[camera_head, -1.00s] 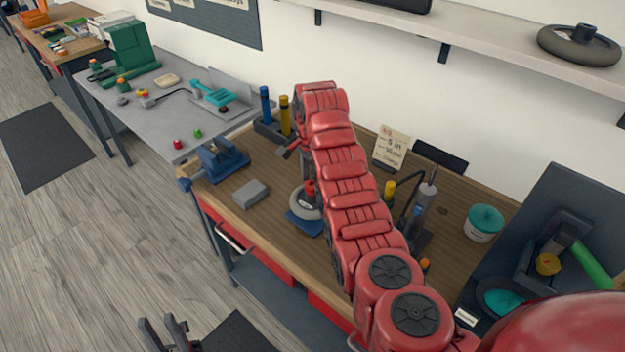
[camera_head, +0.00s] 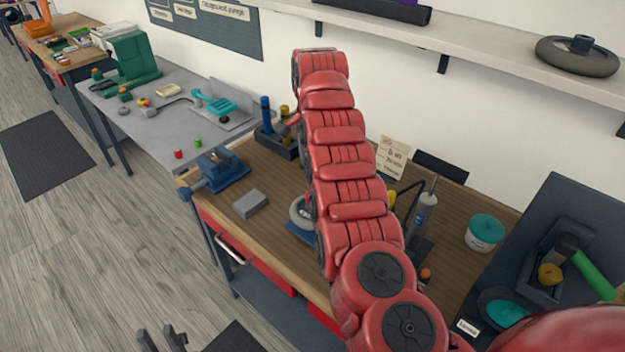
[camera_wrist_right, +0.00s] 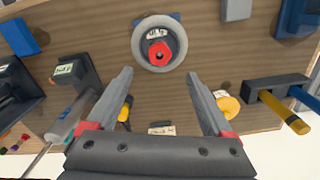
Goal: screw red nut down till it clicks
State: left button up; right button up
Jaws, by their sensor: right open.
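The red nut (camera_wrist_right: 159,52) sits at the centre of a grey wheel (camera_wrist_right: 137,46) in the right wrist view, with a dark hole in its middle. The wheel (camera_head: 297,211) rests on a blue base on the bench in the head view; my right arm hides the nut there. My right gripper (camera_wrist_right: 160,73) is open and empty, its fingertips apart on either side below the nut in the picture, not touching it. My left gripper (camera_head: 163,341) is at the bottom left edge of the head view, low beside the bench, fingers apart and empty.
The wooden bench (camera_head: 262,243) also holds a grey block (camera_head: 251,204), a blue vise (camera_head: 222,171), a dark holder with blue and yellow tools (camera_head: 268,128), a grey bottle-like tool (camera_head: 424,212) and a teal-lidded tub (camera_head: 484,232). A dark tray (camera_head: 570,225) stands at right.

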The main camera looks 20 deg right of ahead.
notch_tip(320, 180, up, 9)
jog(key=p, duration=0.4)
jog(key=shift+f, duration=0.2)
jog(key=shift+f, duration=0.1)
jog(key=n+p, duration=0.3)
jog(key=n, duration=1.8)
jog(key=shift+n, duration=0.4)
jog(key=shift+o, duration=0.2)
